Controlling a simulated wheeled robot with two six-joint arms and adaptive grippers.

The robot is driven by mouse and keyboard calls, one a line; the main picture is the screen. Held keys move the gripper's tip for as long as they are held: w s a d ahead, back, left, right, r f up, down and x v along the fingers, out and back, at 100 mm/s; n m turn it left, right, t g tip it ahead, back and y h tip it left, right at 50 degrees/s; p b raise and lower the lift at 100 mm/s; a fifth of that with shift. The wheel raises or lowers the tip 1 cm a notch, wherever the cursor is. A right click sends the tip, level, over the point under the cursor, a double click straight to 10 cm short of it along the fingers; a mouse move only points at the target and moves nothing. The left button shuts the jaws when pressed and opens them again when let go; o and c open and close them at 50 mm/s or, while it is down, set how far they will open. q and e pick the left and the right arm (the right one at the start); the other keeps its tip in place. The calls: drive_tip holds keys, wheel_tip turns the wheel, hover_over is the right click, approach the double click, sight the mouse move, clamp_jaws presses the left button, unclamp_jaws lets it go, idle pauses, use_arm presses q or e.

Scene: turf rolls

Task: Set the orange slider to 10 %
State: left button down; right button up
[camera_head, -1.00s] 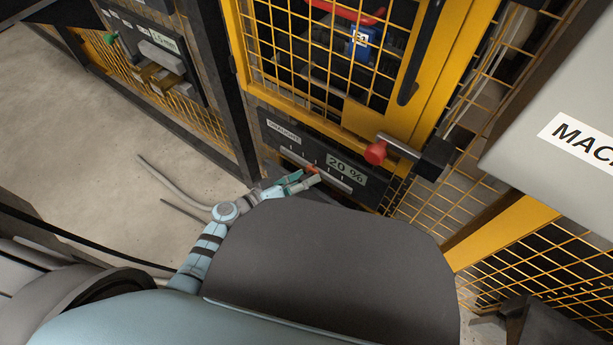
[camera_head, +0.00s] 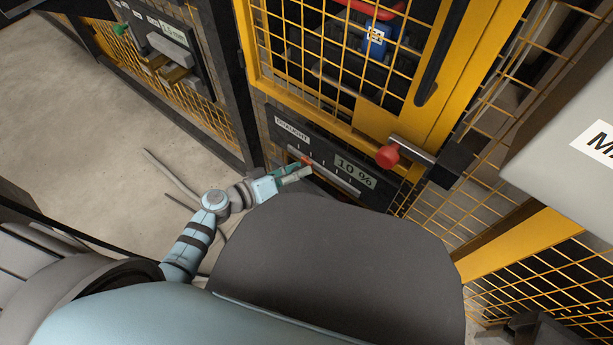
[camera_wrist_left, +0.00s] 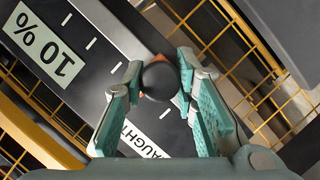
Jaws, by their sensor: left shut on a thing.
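The orange slider (camera_head: 306,160) sits near the left end of its slot on a dark panel labelled "DRAUGHT". The panel's display (camera_head: 355,170) reads 10 %, and it also shows in the left wrist view (camera_wrist_left: 44,47). My left gripper (camera_head: 299,172) is at the slider, shut on it. In the left wrist view my left gripper (camera_wrist_left: 158,88) has its green-padded fingers on both sides of the slider's round black knob (camera_wrist_left: 160,81), with a bit of orange showing behind. The right gripper is not in view.
A yellow mesh door (camera_head: 335,60) with a red-knobbed latch (camera_head: 388,156) stands above the panel. A grey box (camera_head: 570,130) juts in at the right. Another panel with a green knob (camera_head: 121,29) is at the upper left. Bare floor (camera_head: 70,120) lies to the left.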

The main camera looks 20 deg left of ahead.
use_arm(q)
drive_tip(key=c, duration=1.3)
unclamp_jaws()
drive_tip(key=shift+d, duration=0.15)
drive_tip(key=shift+s, duration=0.1)
drive_tip(key=v, duration=0.7)
drive_tip(key=shift+s, duration=0.15)
